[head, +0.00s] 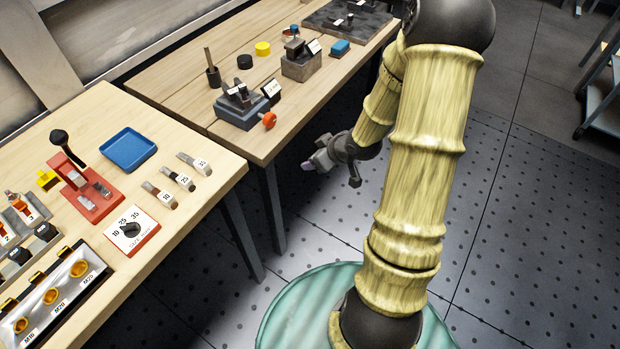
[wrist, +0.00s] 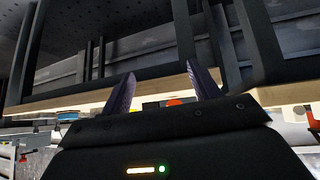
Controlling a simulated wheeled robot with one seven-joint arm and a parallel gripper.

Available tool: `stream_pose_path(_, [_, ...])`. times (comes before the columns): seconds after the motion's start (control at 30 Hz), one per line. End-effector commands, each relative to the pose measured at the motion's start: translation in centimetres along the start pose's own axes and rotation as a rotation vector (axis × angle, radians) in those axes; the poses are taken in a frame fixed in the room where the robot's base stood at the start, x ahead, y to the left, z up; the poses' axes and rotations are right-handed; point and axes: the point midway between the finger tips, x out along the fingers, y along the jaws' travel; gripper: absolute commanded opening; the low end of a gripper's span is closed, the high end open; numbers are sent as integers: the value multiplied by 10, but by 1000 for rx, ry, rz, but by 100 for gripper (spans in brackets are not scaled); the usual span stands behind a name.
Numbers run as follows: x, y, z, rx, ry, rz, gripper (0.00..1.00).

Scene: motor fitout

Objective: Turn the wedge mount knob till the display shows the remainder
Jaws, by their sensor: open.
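A blue-grey mount (head: 243,108) stands near the front edge of the far wooden bench in the head view. An orange-red knob (head: 269,120) sticks out of its front right side. A small dark-framed display (head: 271,90) with a pale face sits on the mount; I cannot read its figures. My gripper (head: 330,168) is open and empty, in the air off the bench's front edge, right of and below the knob. In the wrist view its two purple fingers (wrist: 160,75) stand apart with nothing between them. An orange patch (wrist: 174,102) beyond them may be the knob.
The near bench holds a blue tray (head: 128,150), a red fixture (head: 87,190) and a dial (head: 131,230).

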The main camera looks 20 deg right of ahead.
Motion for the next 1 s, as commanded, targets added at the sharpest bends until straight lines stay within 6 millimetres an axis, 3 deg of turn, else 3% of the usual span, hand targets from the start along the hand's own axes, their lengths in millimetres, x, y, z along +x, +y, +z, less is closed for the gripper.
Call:
stream_pose_path(0.47, [-49,-24,-6,100,-234,128,61])
stream_pose_path(1.0, [-113,-78,-8,297,-394,187,61])
